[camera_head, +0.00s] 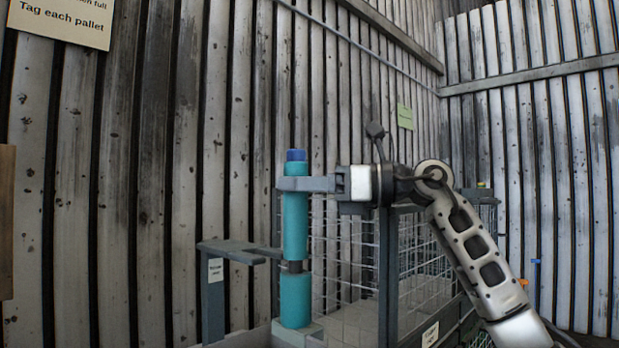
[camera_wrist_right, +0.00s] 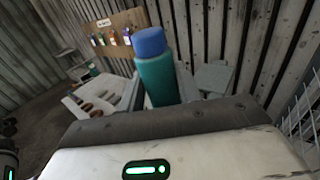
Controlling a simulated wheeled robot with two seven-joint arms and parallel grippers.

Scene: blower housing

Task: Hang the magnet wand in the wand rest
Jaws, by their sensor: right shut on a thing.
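The magnet wand is a teal upright cylinder (camera_head: 295,225) with a blue top, a dark narrow neck and a thicker teal lower end. My right gripper (camera_head: 297,184) is shut around it just below the blue top. The wand (camera_wrist_right: 157,78) also stands up beyond the gripper body in the right wrist view. The wand rest (camera_head: 213,300) is a grey post with a label and a horizontal arm reaching right toward the wand's neck. I cannot tell whether the neck is inside the arm or in front of it. The left gripper is out of view.
A wire mesh cage (camera_head: 418,262) with dark posts stands behind and right of the wand. A grey block (camera_head: 312,331) is at the wand's lower end. Corrugated walls close in the back. A board with small coloured items (camera_wrist_right: 112,38) shows in the right wrist view.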

